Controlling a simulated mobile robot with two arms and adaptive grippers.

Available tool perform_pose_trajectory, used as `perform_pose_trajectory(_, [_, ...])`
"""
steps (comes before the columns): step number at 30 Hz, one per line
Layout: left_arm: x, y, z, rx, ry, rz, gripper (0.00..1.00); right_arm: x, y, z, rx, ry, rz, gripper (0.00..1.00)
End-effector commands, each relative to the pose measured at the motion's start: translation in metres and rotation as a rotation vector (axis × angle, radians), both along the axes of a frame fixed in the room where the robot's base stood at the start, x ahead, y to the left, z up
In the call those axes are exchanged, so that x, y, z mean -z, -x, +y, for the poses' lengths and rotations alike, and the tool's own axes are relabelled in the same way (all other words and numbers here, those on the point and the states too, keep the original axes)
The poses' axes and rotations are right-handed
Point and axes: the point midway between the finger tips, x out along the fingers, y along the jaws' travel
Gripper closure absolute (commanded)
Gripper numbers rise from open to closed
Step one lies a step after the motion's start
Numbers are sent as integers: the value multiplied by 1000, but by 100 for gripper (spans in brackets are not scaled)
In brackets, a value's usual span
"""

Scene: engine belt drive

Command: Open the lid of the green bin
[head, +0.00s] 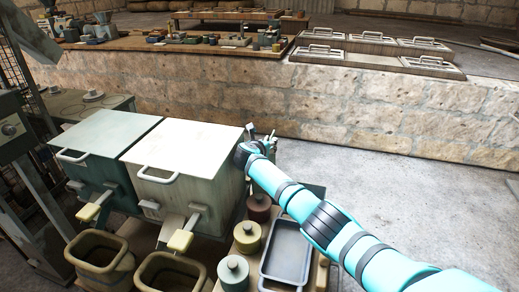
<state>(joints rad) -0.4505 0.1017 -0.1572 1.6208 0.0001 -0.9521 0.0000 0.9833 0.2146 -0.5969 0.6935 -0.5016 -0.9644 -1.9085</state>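The green bin (95,185) stands at the left with a pale green lid (115,133) lying flat and shut on top. A light handle (72,156) is on the lid's front edge, and a pedal-like lever (90,211) sticks out at the front. My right gripper (261,131) is beside the back right corner of the neighbouring whitish bin, apart from the green bin. Its two small fingers look spread, with nothing seen between them. My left gripper is not in view.
The whitish bin (190,192), its lid (185,150) also shut, stands right against the green bin. Open brown tubs (100,258), lidded pots (247,237) and a dark tray (287,252) are in front. A dark metal frame stands at the left. The floor at right is clear.

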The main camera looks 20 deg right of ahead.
Motion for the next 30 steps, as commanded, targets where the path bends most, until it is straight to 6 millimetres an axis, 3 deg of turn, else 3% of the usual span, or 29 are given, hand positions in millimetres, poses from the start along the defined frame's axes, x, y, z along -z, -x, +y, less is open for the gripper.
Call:
perform_pose_trajectory(15, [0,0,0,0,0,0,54,-30,55,49,-1,-2,1,64])
perform_pose_trajectory(30, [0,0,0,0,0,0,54,-34,64,56,1,-1,3,64])
